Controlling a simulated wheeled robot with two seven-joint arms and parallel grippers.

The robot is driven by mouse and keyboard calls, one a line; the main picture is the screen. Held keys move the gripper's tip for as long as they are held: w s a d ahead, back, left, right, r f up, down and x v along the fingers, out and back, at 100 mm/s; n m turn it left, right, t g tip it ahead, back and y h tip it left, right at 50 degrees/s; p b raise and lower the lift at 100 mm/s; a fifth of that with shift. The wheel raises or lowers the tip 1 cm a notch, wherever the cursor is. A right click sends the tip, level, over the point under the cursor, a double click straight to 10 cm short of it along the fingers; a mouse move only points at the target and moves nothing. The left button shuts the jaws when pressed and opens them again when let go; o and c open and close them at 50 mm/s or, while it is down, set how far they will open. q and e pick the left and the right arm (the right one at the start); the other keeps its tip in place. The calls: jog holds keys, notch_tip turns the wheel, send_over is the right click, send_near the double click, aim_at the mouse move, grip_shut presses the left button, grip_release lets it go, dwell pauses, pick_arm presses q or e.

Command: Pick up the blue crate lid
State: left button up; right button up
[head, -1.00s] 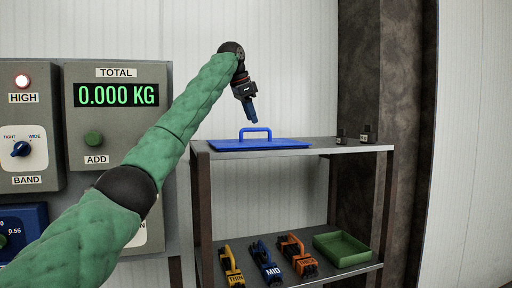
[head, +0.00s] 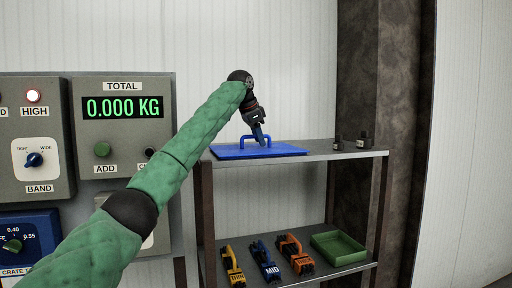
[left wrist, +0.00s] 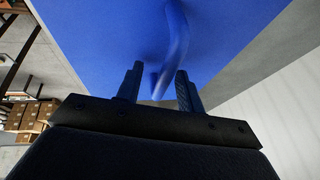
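The blue crate lid (head: 285,151) lies flat on the upper shelf, with a raised blue handle (head: 243,140) on top. My left gripper (head: 261,142) is at the handle, pointing down. In the left wrist view, the lid (left wrist: 100,35) fills the upper part, and its handle (left wrist: 177,40) runs down to the space between my two fingertips (left wrist: 158,82). The fingers are apart, with gaps to the handle. My right gripper is not in view.
Two small dark blocks (head: 362,141) stand at the shelf's (head: 330,153) right end. The lower shelf holds yellow, blue MID and orange pieces (head: 294,254) and a green tray (head: 341,249). A control panel with a TOTAL display (head: 122,107) stands at the left.

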pick_arm(q)
jog(key=shift+w+f, duration=0.3)
jog(key=shift+w, duration=0.1)
jog(key=shift+s+r, duration=0.25)
jog(key=shift+s, duration=0.05)
grip_shut()
jog(key=shift+w, duration=0.15)
